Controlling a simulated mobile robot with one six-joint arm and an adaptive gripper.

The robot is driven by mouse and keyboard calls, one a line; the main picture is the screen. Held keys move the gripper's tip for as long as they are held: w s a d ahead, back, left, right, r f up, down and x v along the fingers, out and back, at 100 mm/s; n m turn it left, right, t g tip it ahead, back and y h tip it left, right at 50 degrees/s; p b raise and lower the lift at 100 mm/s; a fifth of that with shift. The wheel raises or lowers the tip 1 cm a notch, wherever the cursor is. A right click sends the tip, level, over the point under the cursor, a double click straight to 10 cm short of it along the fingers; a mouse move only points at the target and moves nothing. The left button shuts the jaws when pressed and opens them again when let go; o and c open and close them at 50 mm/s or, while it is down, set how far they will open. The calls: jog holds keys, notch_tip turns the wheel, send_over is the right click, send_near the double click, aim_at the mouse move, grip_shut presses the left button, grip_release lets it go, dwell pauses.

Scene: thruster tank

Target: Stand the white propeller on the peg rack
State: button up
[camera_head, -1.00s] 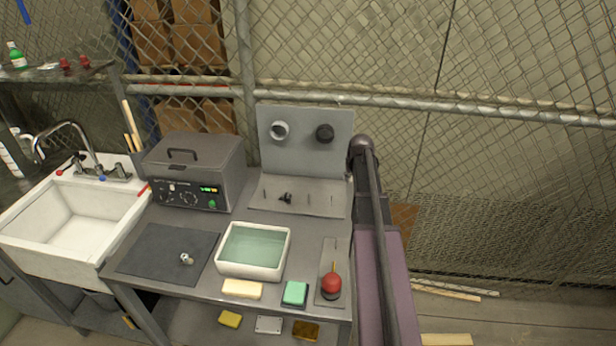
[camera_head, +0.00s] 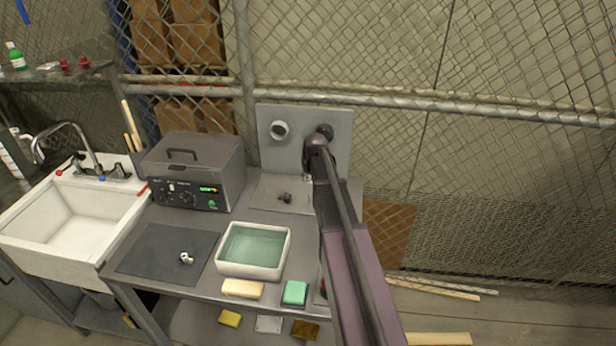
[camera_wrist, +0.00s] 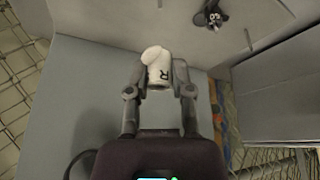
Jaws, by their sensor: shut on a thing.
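My gripper (camera_wrist: 158,88) is shut on the white propeller (camera_wrist: 156,62), which shows a black letter R. The propeller is off the rack surface, in the middle of the wrist view. The peg rack (camera_head: 262,192) is a light grey plate with upright pegs at the back of the bench. A black propeller (camera_head: 285,198) sits toward its middle; it also shows at the top of the wrist view (camera_wrist: 210,15). My arm hides the rack's right part in the head view.
A grey lidded machine (camera_head: 195,170) stands left. A water tub (camera_head: 253,250) and dark mat (camera_head: 150,250) with a small shiny piece are in front.

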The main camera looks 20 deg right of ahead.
jog(key=shift+f, duration=0.1)
jog(key=b, duration=0.5)
send_over(308, 204)
jog(key=shift+w+d+f, duration=0.15)
jog(key=shift+f, duration=2.4)
jog(key=shift+f+b, duration=2.15)
jog(key=shift+b, duration=0.15)
dwell(2.5)
